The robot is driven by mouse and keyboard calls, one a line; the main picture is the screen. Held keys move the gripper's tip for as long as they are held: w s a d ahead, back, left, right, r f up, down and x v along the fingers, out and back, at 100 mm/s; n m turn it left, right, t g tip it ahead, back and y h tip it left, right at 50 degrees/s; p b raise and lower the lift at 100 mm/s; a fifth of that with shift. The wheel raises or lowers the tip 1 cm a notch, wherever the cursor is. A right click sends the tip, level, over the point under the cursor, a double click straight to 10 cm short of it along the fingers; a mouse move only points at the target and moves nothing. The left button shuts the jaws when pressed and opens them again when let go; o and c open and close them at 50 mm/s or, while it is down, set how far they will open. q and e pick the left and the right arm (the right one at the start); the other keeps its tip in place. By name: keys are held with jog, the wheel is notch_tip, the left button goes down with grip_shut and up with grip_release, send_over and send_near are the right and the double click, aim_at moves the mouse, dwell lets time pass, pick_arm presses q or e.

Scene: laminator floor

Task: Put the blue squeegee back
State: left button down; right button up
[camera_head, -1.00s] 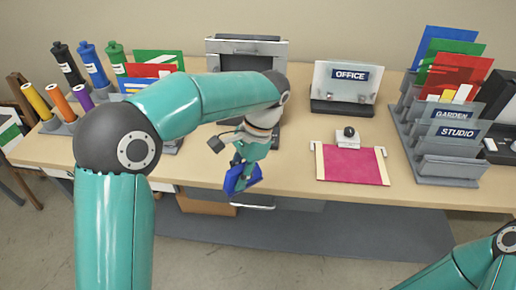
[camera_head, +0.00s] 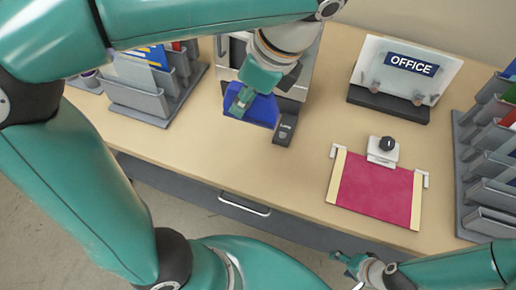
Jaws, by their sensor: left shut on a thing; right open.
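The blue squeegee (camera_head: 262,112) is in my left gripper (camera_head: 241,102), which is shut on it above the table, in front of the grey machine (camera_head: 304,75). A small dark block (camera_head: 285,130) with a pale label stands just right of the squeegee; I cannot read the label. The gripper hides part of the squeegee, and I cannot tell whether its lower edge touches the table. My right gripper (camera_head: 352,264) is open and empty, low in the picture by the table's front edge.
A pink sheet (camera_head: 375,190) lies between pale strips, with a black-knobbed white piece (camera_head: 384,148) at its top. The OFFICE sign stand (camera_head: 388,100) is behind it. Grey racks (camera_head: 138,98) stand at left and right (camera_head: 470,140). The table is clear left of the pink sheet.

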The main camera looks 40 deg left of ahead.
pick_arm(q)
notch_tip(320, 180, down, 19)
jog(key=shift+f+b, duration=0.1)
jog(key=shift+b, duration=1.05)
jog(key=c, duration=1.5)
grip_release()
jog(key=shift+f, duration=0.1)
jog(key=o, duration=0.5)
